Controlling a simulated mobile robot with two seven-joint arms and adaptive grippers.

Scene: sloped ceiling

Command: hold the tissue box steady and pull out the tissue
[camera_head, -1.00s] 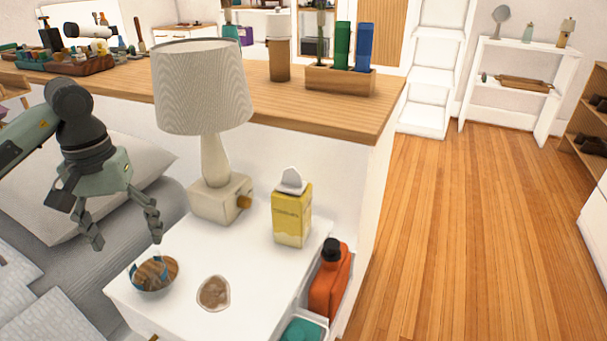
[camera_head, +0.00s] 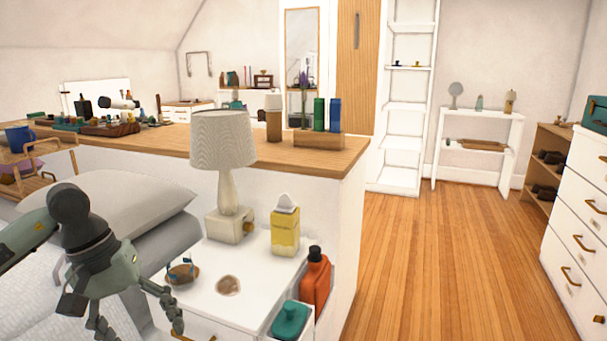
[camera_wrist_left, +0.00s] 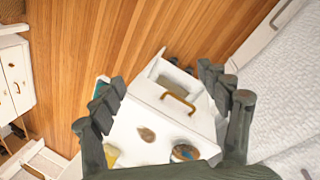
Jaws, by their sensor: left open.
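The yellow tissue box (camera_head: 285,237) stands upright on the white nightstand (camera_head: 208,303), with a white tissue (camera_head: 286,202) sticking up from its top. A yellow patch (camera_wrist_left: 112,154), probably the box, shows at the lower edge of the left wrist view, partly hidden by a finger. My left gripper (camera_head: 138,316) is open and empty, in front of and left of the nightstand, apart from the box. In the left wrist view its spread fingers (camera_wrist_left: 165,95) frame the nightstand and its drawer. My right gripper is not in view.
A lamp (camera_head: 229,195) stands left of the box. A bowl (camera_head: 183,273) and a small brown-topped dish (camera_head: 228,286) lie in front. An orange bottle (camera_head: 315,278) and a teal container (camera_head: 290,320) sit at the nightstand's right side. The bed (camera_head: 150,238) is left; wooden floor (camera_head: 420,270) is free at right.

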